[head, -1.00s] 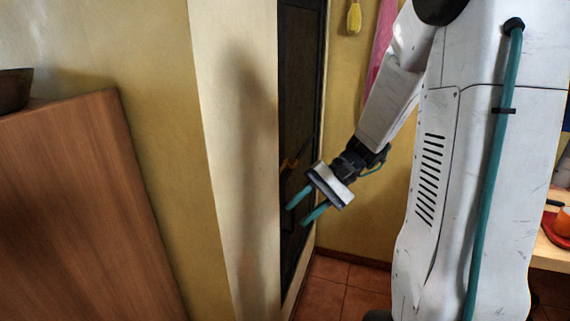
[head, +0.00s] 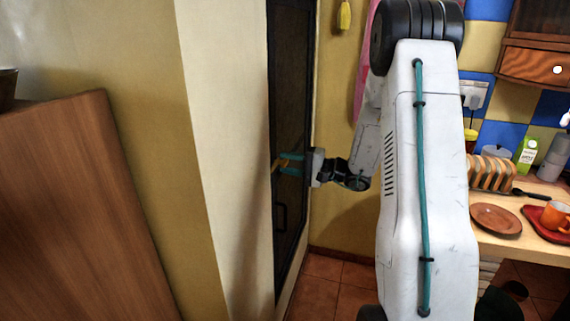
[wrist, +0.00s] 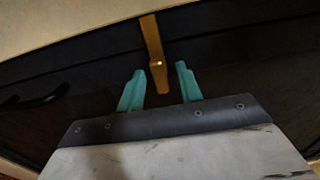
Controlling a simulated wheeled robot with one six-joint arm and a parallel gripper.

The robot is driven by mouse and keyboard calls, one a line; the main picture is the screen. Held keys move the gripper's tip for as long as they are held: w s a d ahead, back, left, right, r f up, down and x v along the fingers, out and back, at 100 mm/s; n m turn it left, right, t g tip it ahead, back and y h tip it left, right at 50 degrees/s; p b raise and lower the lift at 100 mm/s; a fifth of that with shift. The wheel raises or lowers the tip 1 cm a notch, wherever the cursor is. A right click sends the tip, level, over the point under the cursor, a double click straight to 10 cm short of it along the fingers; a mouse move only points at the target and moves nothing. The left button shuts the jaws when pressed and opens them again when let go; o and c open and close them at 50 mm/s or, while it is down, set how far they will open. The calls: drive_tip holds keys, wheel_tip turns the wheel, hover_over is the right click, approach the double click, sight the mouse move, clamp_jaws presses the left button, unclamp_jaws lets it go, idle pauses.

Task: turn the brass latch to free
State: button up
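The brass latch (wrist: 152,40) is a narrow bar on the dark door in the wrist view, with a small bright pivot on it. Its lower end appears between my fingertips, with gaps on both sides. In the head view the latch (head: 275,167) is a small patch at the door's edge, partly hidden by my fingers. My gripper (head: 284,163) points left at it, fingers spread. In the wrist view my gripper (wrist: 160,76) is open, its two teal fingers either side of the latch. I cannot tell whether either finger touches it.
The dark door (head: 290,100) has a black handle (head: 282,218) below the latch. A pale wall edge (head: 225,150) stands close left of the door. A counter (head: 500,245) with plates, a toast rack and an orange cup (head: 556,215) is at right. Tiled floor shows below.

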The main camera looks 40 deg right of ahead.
drive_tip(key=shift+w+a, duration=0.45)
drive_tip(key=shift+w, duration=0.1)
clamp_jaws()
